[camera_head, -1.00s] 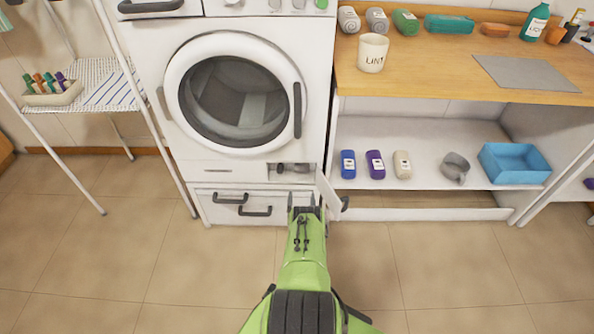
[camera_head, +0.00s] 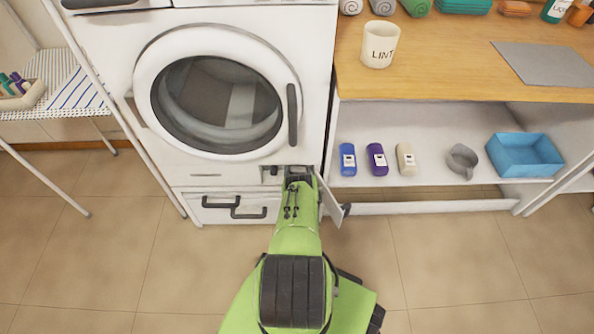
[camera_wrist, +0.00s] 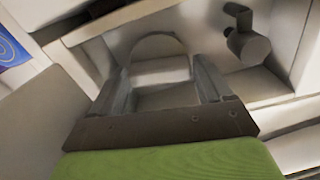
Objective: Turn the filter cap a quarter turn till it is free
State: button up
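My gripper (camera_wrist: 162,88) is open, its two grey fingers reaching into the small compartment at the bottom right of the washing machine. Between and beyond the fingers is a pale round form with a raised bar, which looks like the filter cap (camera_wrist: 157,44). The fingers stand on either side of it, with a gap seeming to remain; contact cannot be told. A grey cylinder with a small peg (camera_wrist: 250,46) sits beside it in the compartment. In the head view my gripper (camera_head: 298,170) covers most of the opening and hides the cap.
The compartment's small door (camera_head: 328,202) hangs open just right of my gripper. The washing machine (camera_head: 215,180) stands above. The floor is clear.

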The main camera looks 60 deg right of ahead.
jog(key=c, duration=0.7)
jog(key=shift+o, duration=0.2)
jog(key=shift+n, duration=0.7)
jog(key=o, duration=0.7)
